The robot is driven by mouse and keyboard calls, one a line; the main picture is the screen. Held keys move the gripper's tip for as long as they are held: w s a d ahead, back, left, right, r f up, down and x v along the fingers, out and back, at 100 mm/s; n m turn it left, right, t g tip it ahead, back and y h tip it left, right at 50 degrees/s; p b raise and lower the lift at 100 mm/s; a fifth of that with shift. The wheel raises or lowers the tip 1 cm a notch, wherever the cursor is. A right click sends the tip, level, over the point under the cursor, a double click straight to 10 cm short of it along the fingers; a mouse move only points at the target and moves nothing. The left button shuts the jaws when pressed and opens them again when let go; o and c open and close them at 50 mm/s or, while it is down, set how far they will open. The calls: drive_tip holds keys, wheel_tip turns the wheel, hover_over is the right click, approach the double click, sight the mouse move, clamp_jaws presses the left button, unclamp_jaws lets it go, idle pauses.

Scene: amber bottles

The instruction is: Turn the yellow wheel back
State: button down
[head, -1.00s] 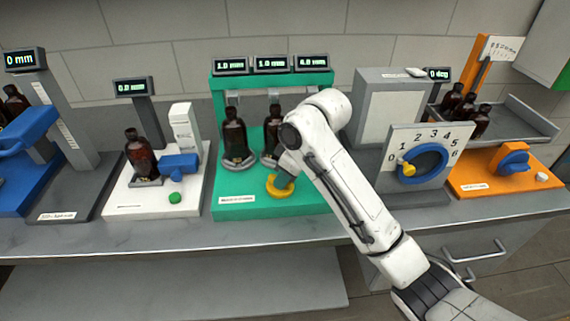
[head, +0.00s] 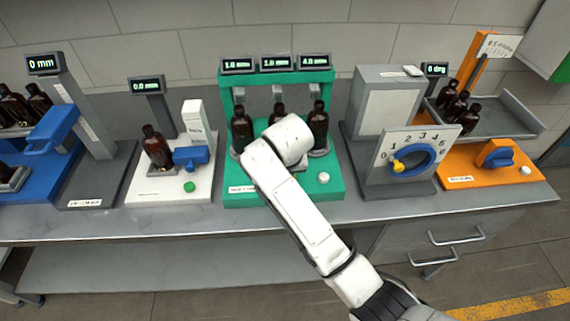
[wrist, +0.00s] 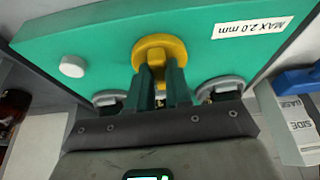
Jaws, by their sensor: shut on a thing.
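The yellow wheel (wrist: 160,46) sits on the green station's base (wrist: 95,42) in the wrist view. My gripper (wrist: 161,72) reaches it with two dark green fingers and is shut on its hub part. In the head view the green station (head: 240,196) stands mid-bench with amber bottles (head: 318,125) in its bays. There my white arm hides the wheel and my gripper. Three small displays (head: 275,64) top the station; their digits are too small to read surely.
A white button (head: 323,178) is on the station's right front. A white station (head: 140,190) with a blue clamp stands left. A grey dial station (head: 410,150) with a blue ring and an orange station (head: 500,172) stand right. The bench's front strip is clear.

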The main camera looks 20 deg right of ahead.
drive_tip(key=m, duration=0.1)
drive_tip(key=m+h, duration=0.1)
drive_tip(key=m, duration=0.2)
drive_tip(key=shift+w+a+m+g+h+p, duration=0.15)
drive_tip(key=shift+a+m+g+h+p, duration=0.15)
drive_tip(key=shift+m+p, duration=0.1)
drive_tip(key=m, duration=0.1)
drive_tip(key=m+g+b, duration=0.1)
drive_tip(key=m, duration=0.1)
drive_tip(key=m+h, duration=0.1)
drive_tip(key=shift+w+a, duration=0.15)
drive_tip(key=shift+w, duration=0.1)
drive_tip(key=m+b, duration=0.1)
drive_tip(key=m, duration=0.1)
drive_tip(key=m+g+b, duration=0.1)
drive_tip(key=m, duration=0.1)
drive_tip(key=m+g+b, duration=0.1)
drive_tip(key=b, duration=0.1)
drive_tip(key=shift+w+f+m+h, duration=0.1)
drive_tip(key=shift+w+m+h, duration=0.2)
drive_tip(key=shift+m, duration=0.1)
drive_tip(key=shift+w+m+g+b, duration=0.15)
drive_tip(key=shift+m+g+b, duration=0.75)
drive_tip(key=shift+m+b, duration=0.75)
drive_tip(key=shift+r+m, duration=0.2)
drive_tip(key=shift+m, duration=0.25)
drive_tip(key=c, duration=1)
unclamp_jaws()
drive_tip(key=shift+c, duration=0.2)
